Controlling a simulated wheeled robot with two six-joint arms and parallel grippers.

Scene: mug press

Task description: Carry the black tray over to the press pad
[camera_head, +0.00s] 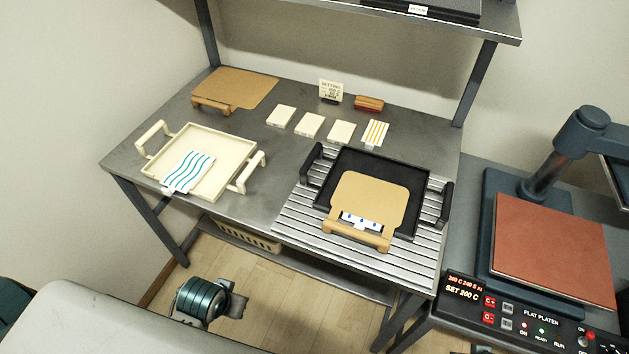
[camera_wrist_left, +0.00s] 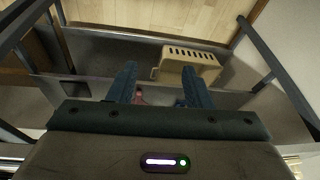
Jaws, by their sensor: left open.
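The black tray (camera_head: 421,217) stands on the slatted part of the table, its two upright handles at left and right. A tan board with a wooden grip (camera_head: 368,199) lies in it and overhangs its front edge. A white piece with blue marks (camera_head: 361,221) shows by that grip. The press pad (camera_head: 553,249) is a flat reddish-brown square on the press, to the right of the table. My left gripper (camera_head: 232,299) is low in front of the table, well away from the tray. In the left wrist view its fingers (camera_wrist_left: 160,82) are apart and empty. My right gripper is out of view.
A cream tray (camera_head: 244,146) with a blue-striped cloth (camera_head: 188,171) stands at the table's left. The press column (camera_head: 545,178) rises behind the pad. A shelf (camera_head: 450,22) hangs above.

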